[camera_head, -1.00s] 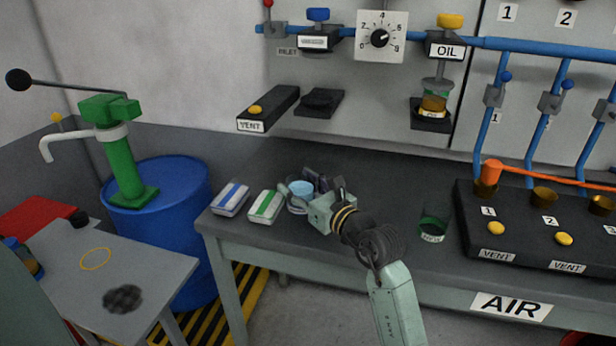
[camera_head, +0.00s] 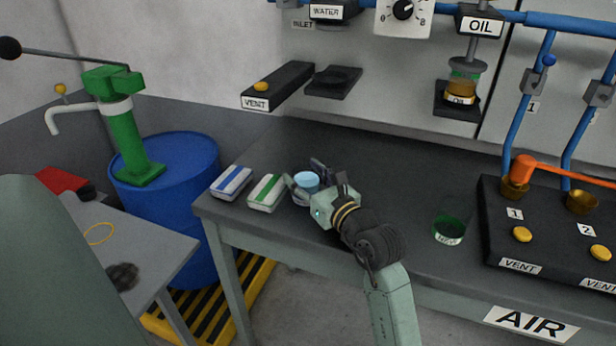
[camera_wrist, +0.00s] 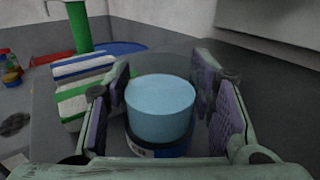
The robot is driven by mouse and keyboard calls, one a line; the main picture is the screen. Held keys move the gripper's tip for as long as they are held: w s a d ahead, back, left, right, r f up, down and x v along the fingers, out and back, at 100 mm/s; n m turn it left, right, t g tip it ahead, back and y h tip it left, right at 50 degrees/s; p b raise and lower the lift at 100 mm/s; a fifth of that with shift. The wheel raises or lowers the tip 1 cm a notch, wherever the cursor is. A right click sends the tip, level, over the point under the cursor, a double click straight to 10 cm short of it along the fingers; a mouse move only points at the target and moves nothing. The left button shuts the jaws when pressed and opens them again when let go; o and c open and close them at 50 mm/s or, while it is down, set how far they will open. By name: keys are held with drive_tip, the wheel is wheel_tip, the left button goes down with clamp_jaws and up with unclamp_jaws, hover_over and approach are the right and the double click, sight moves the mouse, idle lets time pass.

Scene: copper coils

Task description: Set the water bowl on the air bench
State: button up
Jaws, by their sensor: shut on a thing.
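The water bowl (camera_head: 306,181), a light blue cup-like vessel with a darker lower band, is upright at the left part of the dark air bench (camera_head: 400,200). In the wrist view the bowl (camera_wrist: 160,112) sits between my two purple-padded fingers. My gripper (camera_head: 306,176) is shut on the bowl, one finger on each side; its body hides part of the bowl from the head camera. The wrist view does not clearly show the bowl's underside, so I cannot tell whether it touches the bench.
A green-striped block (camera_head: 267,192) and a blue-striped block (camera_head: 231,183) lie left of the bowl. A dark green glass (camera_head: 450,228) and a black vent panel (camera_head: 550,235) stand to the right. Clear bench lies behind my gripper. A blue drum (camera_head: 185,190) stands left.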

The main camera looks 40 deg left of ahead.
drive_tip(key=shift+f, duration=0.2)
drive_tip(key=o, duration=1.3)
drive_tip(key=shift+w+r, duration=0.1)
